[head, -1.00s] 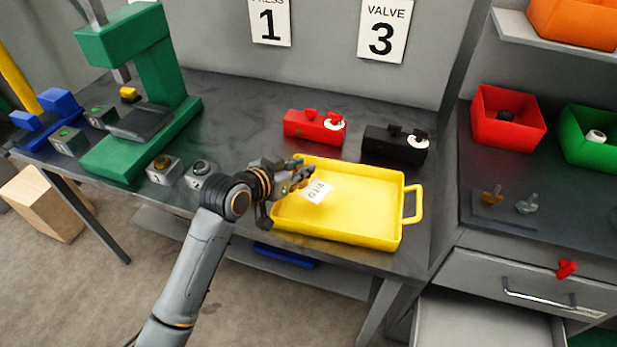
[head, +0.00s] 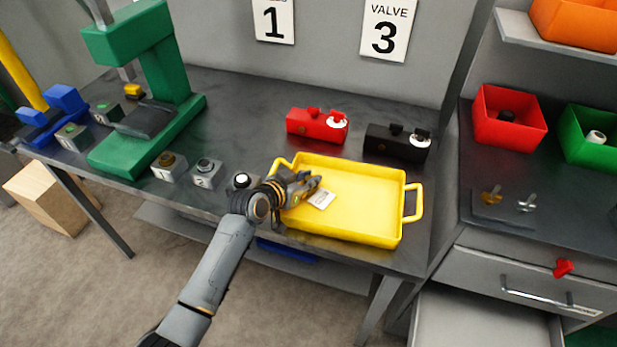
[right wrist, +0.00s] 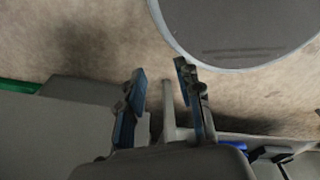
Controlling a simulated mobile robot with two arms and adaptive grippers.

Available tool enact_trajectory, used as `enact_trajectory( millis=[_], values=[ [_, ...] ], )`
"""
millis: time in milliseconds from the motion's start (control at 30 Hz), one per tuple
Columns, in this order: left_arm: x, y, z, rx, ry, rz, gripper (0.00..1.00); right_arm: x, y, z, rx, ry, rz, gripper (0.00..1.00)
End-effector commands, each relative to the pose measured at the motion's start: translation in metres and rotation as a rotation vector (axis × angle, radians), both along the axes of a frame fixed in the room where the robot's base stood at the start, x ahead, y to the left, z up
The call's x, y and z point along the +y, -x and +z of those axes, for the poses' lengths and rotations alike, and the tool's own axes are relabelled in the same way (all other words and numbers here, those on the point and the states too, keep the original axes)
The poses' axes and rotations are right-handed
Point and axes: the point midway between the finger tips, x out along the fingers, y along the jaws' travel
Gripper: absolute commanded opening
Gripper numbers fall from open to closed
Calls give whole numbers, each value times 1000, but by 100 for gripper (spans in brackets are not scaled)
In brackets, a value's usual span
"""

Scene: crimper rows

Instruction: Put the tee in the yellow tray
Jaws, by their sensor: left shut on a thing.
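The yellow tray (head: 365,236) lies on the workbench in the head view, with a handle at its right end. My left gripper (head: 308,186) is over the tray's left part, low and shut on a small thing. I take this as the tee, but the fingers hide most of it and its shape cannot be told. A white tag (head: 321,199), marked G1/4 in the earlier frame, shows beside the fingertips. Whether the held thing touches the tray floor cannot be told. My right gripper (right wrist: 162,85) is open in the right wrist view, with nothing seen gripped.
A red valve block (head: 317,126) and a black one (head: 397,142) stand behind the tray. Small button boxes (head: 206,173) and a green press (head: 145,90) are to its left. Red (head: 509,122) and green (head: 590,138) bins stand at right. The tray's right part is clear.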

Motion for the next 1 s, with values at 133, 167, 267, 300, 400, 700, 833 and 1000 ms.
enact_trajectory(
  millis=[133,167,267,300,400,700,833,1000],
  values=[
    [0,0,-2,0,0,0,33,0,0,-2,0,0,0,35],
    [0,0,-2,0,0,0,39,0,0,-2,0,0,0,35],
    [0,0,-2,1,-1,0,43,0,0,-2,0,0,0,35],
    [0,0,-2,1,-1,0,43,0,0,-2,0,0,0,35],
    [0,0,-2,1,-1,0,43,0,0,-2,0,0,0,35],
    [8,11,6,0,0,1,43,0,0,-1,0,0,0,35],
    [20,27,15,-3,-2,1,43,0,0,-3,0,0,0,35],
    [38,51,29,-3,-2,0,43,0,0,-7,0,0,0,35]
  ],
)
